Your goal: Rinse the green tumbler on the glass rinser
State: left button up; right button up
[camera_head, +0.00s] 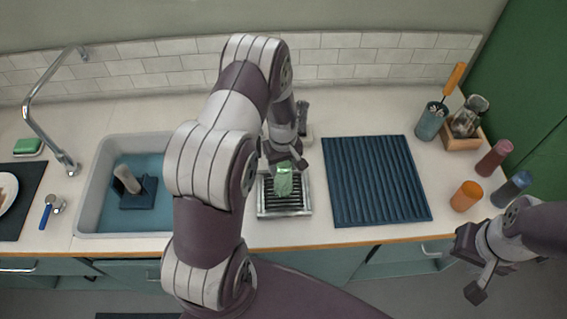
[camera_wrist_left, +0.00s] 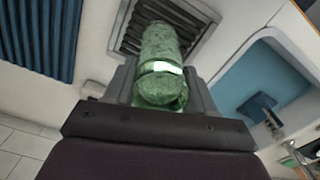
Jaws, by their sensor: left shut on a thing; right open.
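The green tumbler (camera_head: 284,180) is in my left gripper (camera_head: 285,164), which is shut on it above the glass rinser (camera_head: 285,213). The rinser is a metal tray with a dark slatted grate. In the left wrist view the translucent green tumbler (camera_wrist_left: 160,65) sits between the fingers, with the rinser's grate (camera_wrist_left: 139,28) beyond it. I cannot tell whether the tumbler touches the grate. My right gripper (camera_head: 473,263) is open and empty, in front of the counter's edge at the right.
A dark blue ribbed mat (camera_head: 376,181) lies right of the rinser. A sink (camera_head: 90,208) is at the left with a tap (camera_head: 42,130). Orange (camera_head: 466,196), red (camera_head: 494,158) and blue (camera_head: 511,188) tumblers stand at the right, near a utensil cup (camera_head: 431,121) and a wooden box (camera_head: 462,138).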

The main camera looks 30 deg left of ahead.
dwell(0.3)
pick_arm(q)
jog(key=shift+f, duration=0.1)
jog(key=shift+f+b, duration=0.5)
jog(key=shift+f, duration=0.1)
dwell(0.4)
dwell(1.3)
notch_tip(320, 180, up, 7)
jog(key=p, duration=0.5)
jog(key=shift+r+p, duration=0.15)
jog(key=shift+p, duration=0.25)
